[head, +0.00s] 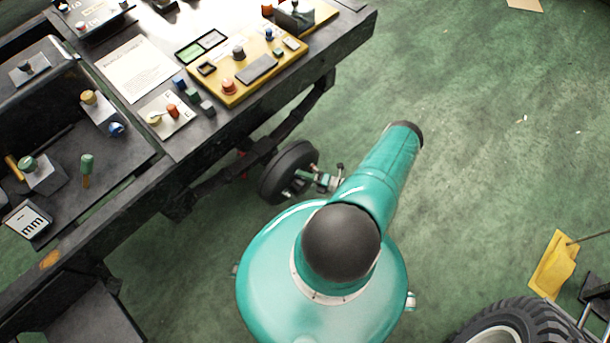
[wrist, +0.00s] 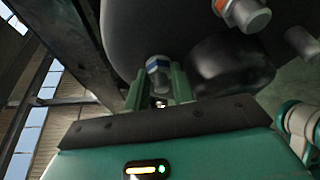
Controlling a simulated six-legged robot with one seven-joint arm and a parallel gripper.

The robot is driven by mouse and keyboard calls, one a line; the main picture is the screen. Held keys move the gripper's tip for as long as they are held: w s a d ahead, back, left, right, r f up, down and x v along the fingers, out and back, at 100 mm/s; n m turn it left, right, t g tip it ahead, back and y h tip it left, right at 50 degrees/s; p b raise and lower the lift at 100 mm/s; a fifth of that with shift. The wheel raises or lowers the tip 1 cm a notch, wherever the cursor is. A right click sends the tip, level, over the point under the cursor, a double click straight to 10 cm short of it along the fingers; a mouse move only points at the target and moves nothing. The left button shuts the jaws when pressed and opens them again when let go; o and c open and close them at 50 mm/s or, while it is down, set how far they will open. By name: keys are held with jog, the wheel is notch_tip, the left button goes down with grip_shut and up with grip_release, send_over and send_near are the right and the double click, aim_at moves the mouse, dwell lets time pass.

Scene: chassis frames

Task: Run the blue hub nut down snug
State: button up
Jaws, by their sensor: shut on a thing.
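The blue hub nut (wrist: 158,64) shows in the wrist view, between the two green fingers of my gripper (wrist: 158,80). My gripper is shut on it. The nut is up against the dark wheel hub (wrist: 140,25), but I cannot tell how far it sits on its stud. In the head view my gripper (head: 322,180) is at the right side of the black wheel (head: 285,172) under the bench edge. The nut cannot be made out there.
An orange nut (wrist: 242,10) on a metal stud and another stud (wrist: 300,41) stick out nearby. The bench (head: 230,115) with panels and small parts overhangs the wheel. A tyre (head: 510,325) and a yellow object (head: 552,263) are at lower right. Green floor to the right is mostly clear.

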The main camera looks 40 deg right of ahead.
jog(key=shift+s+f+m+t+y, duration=0.15)
jog(key=shift+m+t+y, duration=0.15)
jog(key=shift+m, duration=0.7)
jog(key=o, duration=1)
